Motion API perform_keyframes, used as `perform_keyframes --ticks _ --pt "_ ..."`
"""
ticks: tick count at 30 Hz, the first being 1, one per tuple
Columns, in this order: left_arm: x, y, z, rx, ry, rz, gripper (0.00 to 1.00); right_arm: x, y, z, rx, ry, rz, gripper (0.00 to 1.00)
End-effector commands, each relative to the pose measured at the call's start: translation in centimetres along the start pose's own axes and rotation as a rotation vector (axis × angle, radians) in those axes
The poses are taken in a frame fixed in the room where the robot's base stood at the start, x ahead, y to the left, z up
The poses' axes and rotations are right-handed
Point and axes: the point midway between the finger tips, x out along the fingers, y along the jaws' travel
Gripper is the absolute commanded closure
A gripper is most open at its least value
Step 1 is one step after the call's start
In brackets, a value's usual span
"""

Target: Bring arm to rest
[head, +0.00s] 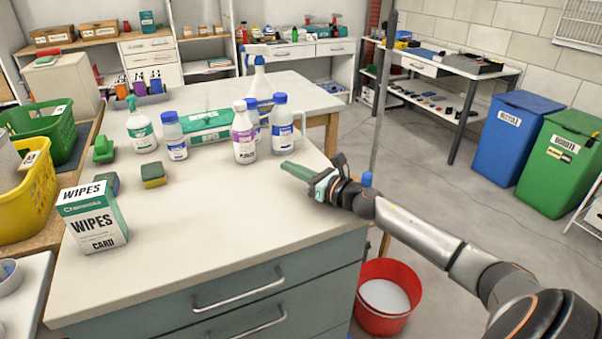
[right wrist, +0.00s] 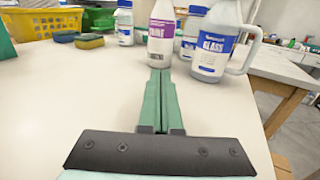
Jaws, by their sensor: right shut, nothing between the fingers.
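My right arm (head: 420,228) reaches in from the lower right of the head view, over the right edge of the white worktop (head: 230,220). My right gripper (head: 286,167) has green fingers and points left over the worktop. In the right wrist view its fingers (right wrist: 160,75) lie together with nothing between them. They point toward a white bottle with a purple label (right wrist: 161,35) and a jug-like bottle labelled GLASS (right wrist: 212,45), apart from both as far as I can tell. My left gripper is not in view.
Several bottles, a WIPES pack (head: 207,126), a sponge (head: 154,175) and a WIPES box (head: 93,218) stand on the worktop. A yellow basket (head: 28,205) is at left. A red bucket (head: 385,318) stands below my arm. The worktop's front middle is clear.

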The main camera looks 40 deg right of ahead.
Motion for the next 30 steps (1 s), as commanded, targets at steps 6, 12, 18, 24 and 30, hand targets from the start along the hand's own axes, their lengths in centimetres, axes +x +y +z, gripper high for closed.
perform_keyframes --ticks 6,12,18,24,30 --pt "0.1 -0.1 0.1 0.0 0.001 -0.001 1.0 -2.0 0.0 -0.1 0.001 0.001 0.0 1.0" --pt "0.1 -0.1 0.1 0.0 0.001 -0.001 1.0 -2.6 0.0 0.0 0.001 0.0 0.0 1.0" --pt "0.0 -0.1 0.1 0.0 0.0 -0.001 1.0 -2.7 0.0 0.1 0.0 -0.001 0.0 1.0" --pt "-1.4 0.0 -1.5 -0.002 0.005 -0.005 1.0 -2.7 0.0 2.4 0.0 -0.001 0.0 1.0" --pt "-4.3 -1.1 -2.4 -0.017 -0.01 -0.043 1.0 -2.7 0.0 7.4 0.0 -0.001 0.0 1.0"
